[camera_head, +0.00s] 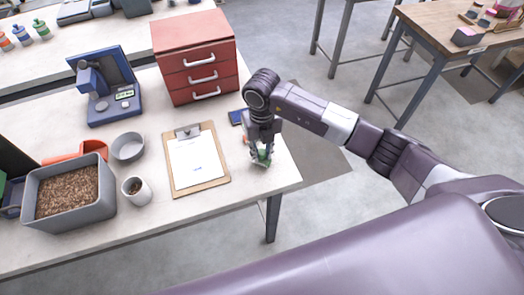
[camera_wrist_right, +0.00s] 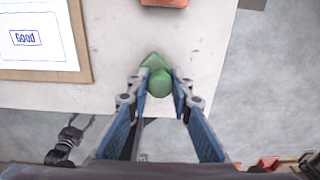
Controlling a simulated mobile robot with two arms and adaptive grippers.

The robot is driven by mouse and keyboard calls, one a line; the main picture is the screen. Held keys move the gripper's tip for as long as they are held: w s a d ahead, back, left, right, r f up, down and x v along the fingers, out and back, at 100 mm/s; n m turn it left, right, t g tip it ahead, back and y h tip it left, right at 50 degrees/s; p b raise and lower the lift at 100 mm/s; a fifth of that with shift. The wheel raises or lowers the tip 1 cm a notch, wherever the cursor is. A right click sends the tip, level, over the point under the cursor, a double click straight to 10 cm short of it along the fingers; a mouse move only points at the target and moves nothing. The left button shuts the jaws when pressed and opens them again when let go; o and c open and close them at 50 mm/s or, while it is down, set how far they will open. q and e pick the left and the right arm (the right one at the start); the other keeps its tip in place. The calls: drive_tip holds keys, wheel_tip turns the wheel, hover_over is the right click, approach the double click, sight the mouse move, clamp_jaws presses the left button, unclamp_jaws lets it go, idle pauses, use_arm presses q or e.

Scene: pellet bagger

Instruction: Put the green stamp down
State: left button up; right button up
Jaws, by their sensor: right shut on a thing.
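The green stamp (camera_wrist_right: 160,82) is between the fingertips of my right gripper (camera_wrist_right: 159,88), which is shut on it. In the head view the right gripper (camera_head: 262,155) points down at the right end of the white table, and only a little of the green stamp (camera_head: 264,158) shows. It is at or just over the tabletop; I cannot tell whether it touches. The clipboard (camera_head: 222,180) lies to its left. Its paper (camera_wrist_right: 40,18) bears a blue boxed "GOOD" mark. My left gripper is not in view.
A blue flat thing (camera_head: 236,117) lies behind the gripper, and a red thing (camera_wrist_right: 163,2) shows ahead in the wrist view. The red drawer cabinet (camera_head: 196,60), blue scale (camera_head: 104,88) and pellet bin (camera_head: 68,215) stand further left. The table edge is close to the gripper.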

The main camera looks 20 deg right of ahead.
drive_tip(key=shift+f, duration=0.25)
drive_tip(key=shift+f, duration=0.2)
drive_tip(key=o, duration=0.9)
drive_tip(key=shift+r, duration=0.15)
